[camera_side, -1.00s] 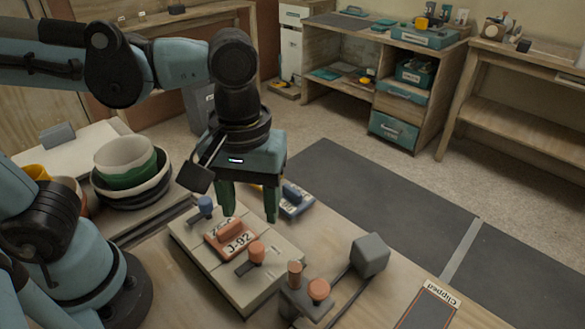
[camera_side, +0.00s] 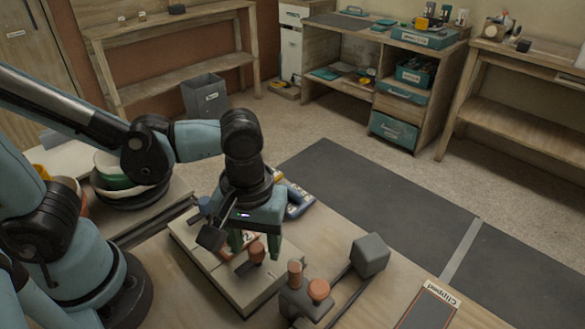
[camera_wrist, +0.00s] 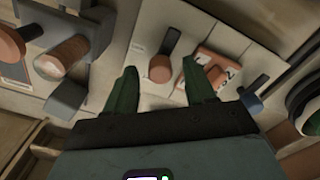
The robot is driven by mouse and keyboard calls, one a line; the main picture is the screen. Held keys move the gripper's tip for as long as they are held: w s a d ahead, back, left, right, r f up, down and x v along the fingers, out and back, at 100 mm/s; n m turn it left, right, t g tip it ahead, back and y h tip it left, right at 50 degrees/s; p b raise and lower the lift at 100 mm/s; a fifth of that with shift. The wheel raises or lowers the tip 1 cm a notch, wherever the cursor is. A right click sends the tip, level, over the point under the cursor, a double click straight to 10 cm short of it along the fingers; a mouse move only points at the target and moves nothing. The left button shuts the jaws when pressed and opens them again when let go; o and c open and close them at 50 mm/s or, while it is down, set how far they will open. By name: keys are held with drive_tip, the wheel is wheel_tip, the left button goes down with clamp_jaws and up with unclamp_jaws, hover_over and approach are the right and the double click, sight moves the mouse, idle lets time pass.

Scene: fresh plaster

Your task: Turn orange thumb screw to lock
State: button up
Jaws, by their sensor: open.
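The orange thumb screw (camera_side: 257,252) stands on a pale fixture board (camera_side: 215,270), with a dark flat tab beside its base. In the wrist view the same screw (camera_wrist: 160,68) shows between my two green fingertips. My gripper (camera_side: 254,246) is open and points down around the screw, one finger on each side; I cannot tell whether either finger touches it. The fingers also show in the wrist view (camera_wrist: 160,76). An orange plate with dark characters (camera_wrist: 214,69) lies beside the screw, mostly hidden behind my gripper in the side view.
A grey clamp block with two orange knobs (camera_side: 319,290) stands right of the board, near a grey cube (camera_side: 370,254). A blue piece (camera_side: 298,202) lies behind my gripper. A label marked Clipped (camera_side: 441,293) is at right. Stacked bowls (camera_side: 130,180) stand left.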

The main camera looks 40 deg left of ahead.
clamp_jaws()
idle(0.3)
drive_tip(key=shift+m, duration=0.4)
drive_tip(key=m, duration=0.3)
drive_tip(key=shift+m, duration=0.3)
drive_tip(key=m, duration=0.4)
drive_tip(key=shift+m, duration=0.3)
drive_tip(key=m, duration=0.8)
drive_tip(key=shift+m, duration=0.4)
